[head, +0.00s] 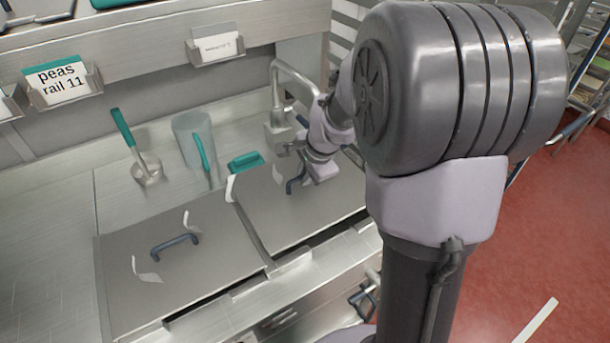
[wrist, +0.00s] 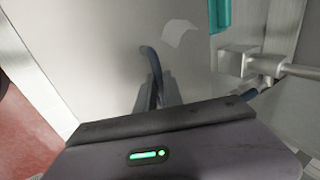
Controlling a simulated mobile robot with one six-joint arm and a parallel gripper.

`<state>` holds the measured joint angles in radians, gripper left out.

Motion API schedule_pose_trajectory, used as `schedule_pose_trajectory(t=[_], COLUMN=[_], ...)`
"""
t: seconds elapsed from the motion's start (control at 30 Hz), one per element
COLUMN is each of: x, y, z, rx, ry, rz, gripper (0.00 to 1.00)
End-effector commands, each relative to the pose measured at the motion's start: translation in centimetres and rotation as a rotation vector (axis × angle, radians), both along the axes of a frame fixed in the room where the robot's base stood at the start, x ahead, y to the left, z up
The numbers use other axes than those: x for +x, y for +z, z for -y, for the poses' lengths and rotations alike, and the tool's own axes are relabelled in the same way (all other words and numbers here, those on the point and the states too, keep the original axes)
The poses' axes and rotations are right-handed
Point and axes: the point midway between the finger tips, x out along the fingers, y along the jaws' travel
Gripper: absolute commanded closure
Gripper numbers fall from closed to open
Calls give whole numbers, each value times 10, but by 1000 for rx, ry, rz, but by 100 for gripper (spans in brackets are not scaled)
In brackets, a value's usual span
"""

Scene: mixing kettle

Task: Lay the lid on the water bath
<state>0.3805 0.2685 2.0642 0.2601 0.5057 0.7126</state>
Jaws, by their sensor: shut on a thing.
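A flat grey square lid (head: 268,212) with a dark blue bar handle (head: 294,185) is over the right-hand opening of the steel counter. My gripper (head: 300,178) is at this handle, on the lid's upper side. In the wrist view my fingers (wrist: 157,96) are shut on the handle (wrist: 151,62), and the lid's pale surface (wrist: 110,60) fills much of the picture. A dark gap shows under the lid's front right edge; I cannot tell whether it rests fully. The water bath's inside is hidden.
A second lid (head: 205,275) with a dark blue handle (head: 174,245) lies to the left. A metal tap (head: 277,92) rises close behind my gripper.

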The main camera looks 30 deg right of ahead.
Motion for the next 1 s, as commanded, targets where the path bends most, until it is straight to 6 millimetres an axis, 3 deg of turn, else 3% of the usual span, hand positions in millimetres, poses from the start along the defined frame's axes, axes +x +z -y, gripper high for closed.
schedule_pose_trajectory(t=[0.37, 1.0], x=[-1, 0], y=[-1, -22], z=[0, 0], rx=[0, 0], ry=[0, 0], rz=[1, 1], gripper=[100, 100])
